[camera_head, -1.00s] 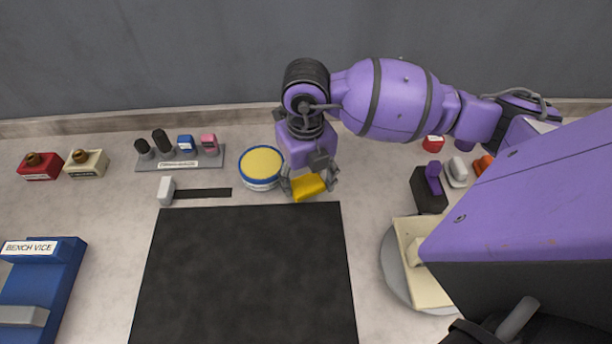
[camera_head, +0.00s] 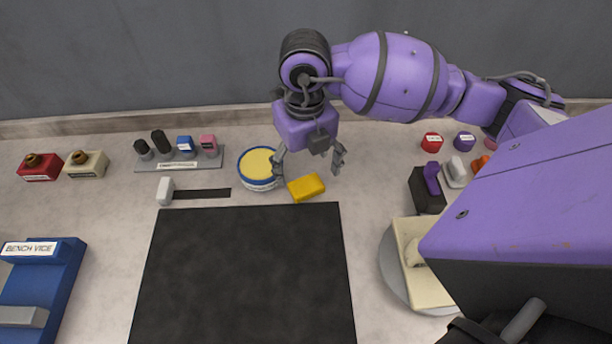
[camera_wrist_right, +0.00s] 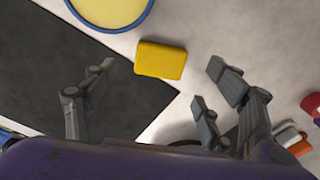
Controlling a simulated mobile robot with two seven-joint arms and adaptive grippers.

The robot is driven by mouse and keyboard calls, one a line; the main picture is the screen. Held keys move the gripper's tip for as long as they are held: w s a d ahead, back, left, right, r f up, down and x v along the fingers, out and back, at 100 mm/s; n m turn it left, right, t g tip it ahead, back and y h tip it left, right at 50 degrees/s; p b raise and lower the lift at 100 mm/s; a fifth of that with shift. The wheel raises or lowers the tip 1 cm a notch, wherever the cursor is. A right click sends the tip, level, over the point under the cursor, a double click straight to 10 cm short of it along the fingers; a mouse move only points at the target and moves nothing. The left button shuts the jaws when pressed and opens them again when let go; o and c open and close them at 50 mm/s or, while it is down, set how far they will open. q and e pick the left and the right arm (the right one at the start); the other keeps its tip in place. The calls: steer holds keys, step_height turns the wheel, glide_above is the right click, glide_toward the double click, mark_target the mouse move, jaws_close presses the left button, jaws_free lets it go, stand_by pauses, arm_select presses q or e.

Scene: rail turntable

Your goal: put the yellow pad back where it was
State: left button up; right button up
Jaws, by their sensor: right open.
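The yellow pad (camera_head: 306,187) lies flat on the bench top, just behind the back right part of the black mat and to the right of the round yellow-topped tin. My right gripper (camera_head: 309,164) is open and empty above and behind the pad, apart from it. In the right wrist view the pad (camera_wrist_right: 161,60) lies beyond the open fingers (camera_wrist_right: 165,85), near the corner of the black mat. My left gripper does not show.
The blue-rimmed tin (camera_head: 260,166) stands close left of the pad. The black mat (camera_head: 245,275) fills the front middle. A dark block with a purple piece (camera_head: 428,189) and a round turntable (camera_head: 393,270) stand right. Bare bench lies between pad and block.

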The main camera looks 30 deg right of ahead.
mark_target(305, 184)
step_height(305, 184, up, 8)
steer(key=shift+f, duration=0.2)
stand_by(0.5)
